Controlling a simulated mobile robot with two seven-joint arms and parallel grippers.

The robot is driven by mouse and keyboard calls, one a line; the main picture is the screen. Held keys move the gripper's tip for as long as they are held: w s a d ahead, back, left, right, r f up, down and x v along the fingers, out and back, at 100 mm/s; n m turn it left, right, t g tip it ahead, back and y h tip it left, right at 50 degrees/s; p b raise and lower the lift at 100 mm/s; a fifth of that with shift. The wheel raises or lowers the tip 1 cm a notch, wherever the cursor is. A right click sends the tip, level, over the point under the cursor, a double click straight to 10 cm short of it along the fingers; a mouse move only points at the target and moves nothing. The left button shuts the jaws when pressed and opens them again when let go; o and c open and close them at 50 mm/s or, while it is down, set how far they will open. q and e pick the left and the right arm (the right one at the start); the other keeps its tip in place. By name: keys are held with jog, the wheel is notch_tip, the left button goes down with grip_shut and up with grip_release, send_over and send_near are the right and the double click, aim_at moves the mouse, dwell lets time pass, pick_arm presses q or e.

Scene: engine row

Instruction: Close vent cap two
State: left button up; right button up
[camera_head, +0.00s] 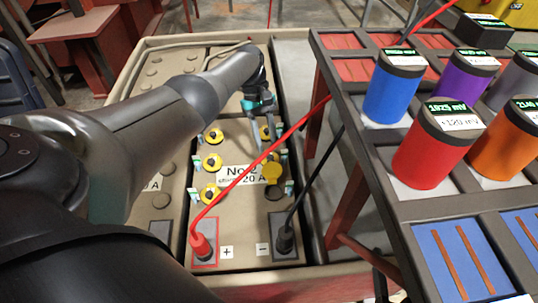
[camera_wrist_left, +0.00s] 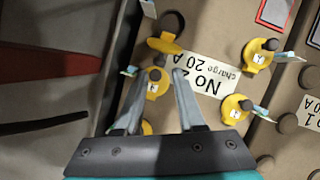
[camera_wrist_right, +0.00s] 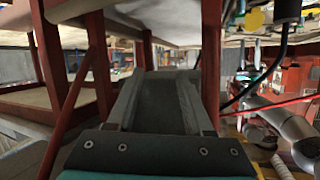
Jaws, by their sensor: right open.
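The No 2 battery (camera_head: 238,225) carries several yellow vent caps with small tags. One cap (camera_head: 272,173) is flipped up beside its dark round opening (camera_head: 276,192); it also shows in the left wrist view as a raised cap (camera_wrist_left: 163,45). The other caps lie flat. My left gripper (camera_head: 265,135) is open over the battery's right row. In the left wrist view its fingers (camera_wrist_left: 157,88) stand either side of a flat cap (camera_wrist_left: 154,83); contact cannot be told. The cap numbers are too small to read. My right gripper (camera_wrist_right: 158,90) is open and empty, outside the head view.
A red lead (camera_head: 240,178) crosses over the battery to its plus post, and a black lead (camera_head: 310,190) runs to the minus post. A rack (camera_head: 345,120) with coloured cylinders stands close on the right. My left arm covers much of the left side.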

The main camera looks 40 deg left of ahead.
aim_at(270, 159)
pick_arm(q)
jog(key=x, duration=0.2)
jog(key=shift+d+f+b, duration=0.1)
jog(key=shift+f+b, duration=0.3)
jog(key=shift+b+x, duration=0.35)
jog(key=shift+x, duration=0.6)
pick_arm(e)
jog(key=shift+s+a+r+m+t+y, duration=0.25)
jog(key=shift+a+r+t, duration=0.2)
jog(key=shift+t, duration=0.35)
jog(key=shift+s+a+r+m+t+y, duration=0.15)
jog(key=shift+s+a+r+t+y, duration=0.2)
jog(key=shift+r+t, duration=0.35)
jog(key=shift+f, duration=0.15)
pick_arm(q)
jog(key=shift+c, duration=0.4)
grip_shut()
